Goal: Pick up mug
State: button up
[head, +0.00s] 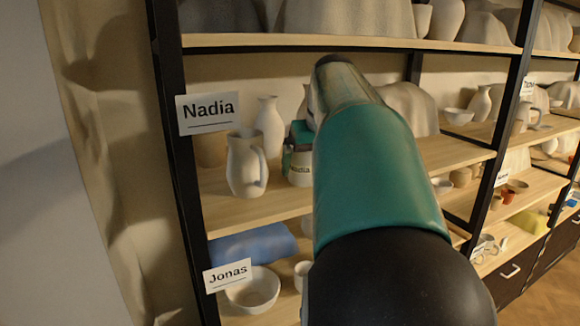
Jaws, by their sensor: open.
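A pale jug or tall mug with a handle (246,166) stands upright near the front of the shelf labelled Nadia. A small white cup or mug (303,274) stands on the shelf below, partly hidden by my arm. Small reddish-brown cups (508,195) stand farther right.
A pale vase (269,127) stands behind the jug. A white bowl (254,290) and blue cloth-like shape (253,245) are below, by the Jonas label (228,276). Dark shelf posts (176,150) frame the bay. Free board (255,208) shows in front of the jug.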

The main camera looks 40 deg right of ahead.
aim_at(303, 160)
jog(key=w, duration=0.1)
jog(key=w+d, duration=0.1)
jog(key=w, duration=0.1)
jog(key=shift+w+d, duration=0.4)
jog(key=shift+w+f, duration=0.25)
jog(key=shift+f, duration=0.35)
jog(key=c, duration=1.2)
